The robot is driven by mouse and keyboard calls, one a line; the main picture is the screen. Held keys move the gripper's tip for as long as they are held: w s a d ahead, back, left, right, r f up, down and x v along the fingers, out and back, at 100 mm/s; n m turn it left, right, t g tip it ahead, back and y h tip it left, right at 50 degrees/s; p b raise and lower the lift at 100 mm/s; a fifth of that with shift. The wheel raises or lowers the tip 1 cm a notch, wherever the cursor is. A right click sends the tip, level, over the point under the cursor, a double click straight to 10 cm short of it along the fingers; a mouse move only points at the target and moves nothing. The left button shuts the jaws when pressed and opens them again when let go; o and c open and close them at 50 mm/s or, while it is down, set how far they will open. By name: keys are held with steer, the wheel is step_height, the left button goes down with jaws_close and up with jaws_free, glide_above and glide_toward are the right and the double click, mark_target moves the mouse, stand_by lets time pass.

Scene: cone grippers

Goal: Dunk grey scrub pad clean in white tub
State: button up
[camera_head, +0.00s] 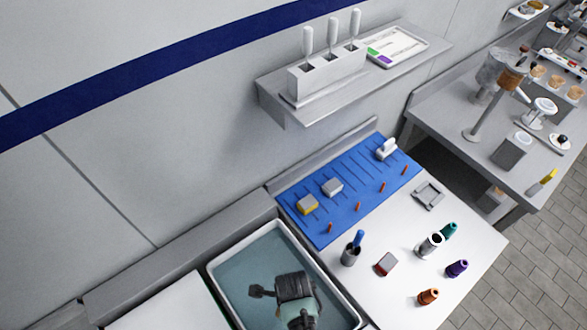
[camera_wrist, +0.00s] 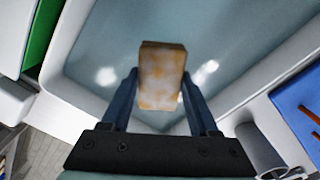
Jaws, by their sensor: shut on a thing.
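The white tub (camera_head: 216,274) stands at the bottom of the head view with blue-grey water (camera_head: 247,254) in it. Its white wall (camera_wrist: 59,100) and water (camera_wrist: 235,30) also fill most of the wrist view. My gripper (camera_wrist: 160,88) is shut on the scrub pad (camera_wrist: 161,65), a block with whitish-grey and orange-brown patches on the face I see. The pad is between the two fingers, over the tub's inside. I cannot tell whether it touches the water. In the head view my wrist hides the pad.
A grey cup (camera_head: 350,254) stands near the tub's right rim. Several coloured cones stand farther right. A shelf (camera_head: 352,77) hangs above.

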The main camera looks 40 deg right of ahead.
steer(key=shift+f+b, duration=2.9)
steer(key=shift+f, duration=0.3)
steer(key=shift+r, duration=0.1)
step_height(320, 180, up, 11)
steer(key=p, duration=1.1)
steer(key=shift+r+p, duration=0.2)
steer(key=shift+p, duration=0.1)
stand_by(0.7)
step_height(320, 180, up, 2)
steer(key=shift+r+p, duration=0.1)
steer(key=shift+p, duration=0.9)
steer(key=shift+r, duration=0.9)
